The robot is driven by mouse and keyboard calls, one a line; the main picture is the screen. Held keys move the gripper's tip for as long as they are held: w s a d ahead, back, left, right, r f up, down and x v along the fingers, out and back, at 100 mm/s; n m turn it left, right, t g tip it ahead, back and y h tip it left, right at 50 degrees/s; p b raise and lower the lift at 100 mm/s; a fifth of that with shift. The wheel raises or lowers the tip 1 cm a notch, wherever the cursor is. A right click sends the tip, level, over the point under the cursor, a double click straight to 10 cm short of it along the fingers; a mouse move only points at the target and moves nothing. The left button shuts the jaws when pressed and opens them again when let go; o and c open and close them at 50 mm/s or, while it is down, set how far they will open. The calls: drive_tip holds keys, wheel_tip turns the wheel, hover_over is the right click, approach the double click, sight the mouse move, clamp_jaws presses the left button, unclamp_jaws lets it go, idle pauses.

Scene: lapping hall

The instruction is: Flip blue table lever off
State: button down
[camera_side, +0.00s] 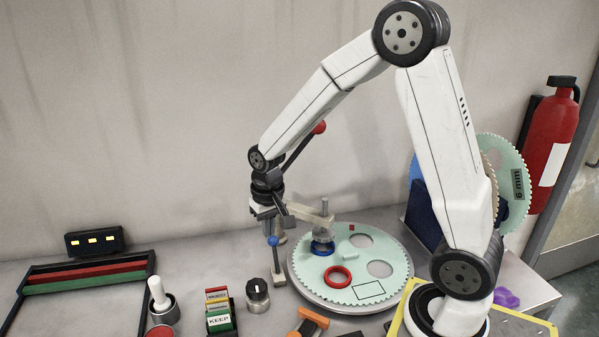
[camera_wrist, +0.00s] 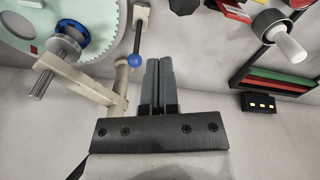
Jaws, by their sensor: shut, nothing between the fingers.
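The blue table lever is a dark rod topped by a blue ball (camera_side: 273,241), rising from a small beige base (camera_side: 278,279) left of the round plate. In the side view the rod stands nearly upright, leaning slightly left. In the wrist view the blue ball (camera_wrist: 134,61) lies just left of my fingers, with the rod running up to its base. My gripper (camera_wrist: 159,62) is shut and empty, its two grey fingers side by side. In the side view my gripper (camera_side: 266,222) hangs just above the ball. I cannot tell whether they touch.
The toothed green plate (camera_side: 375,292) carries a red ring (camera_side: 338,277) and a beige arm over a blue-collared spindle (camera_side: 323,245). A black knob (camera_side: 258,294), KEEP cards (camera_side: 219,320) and a white-handled lever (camera_side: 160,298) stand nearby.

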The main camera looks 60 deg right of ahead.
sight(275, 255)
drive_tip(key=w+d+f+m+g+y, duration=0.1)
drive_tip(key=w+d+f+m+g, duration=0.3)
drive_tip(key=w+d+m, duration=0.5)
drive_tip(key=shift+w+d, duration=0.65)
drive_tip(key=shift+d, duration=1.7)
drive_tip(key=shift+f, duration=0.1)
drive_tip(key=x, duration=0.9)
drive_tip(key=shift+f, duration=0.4)
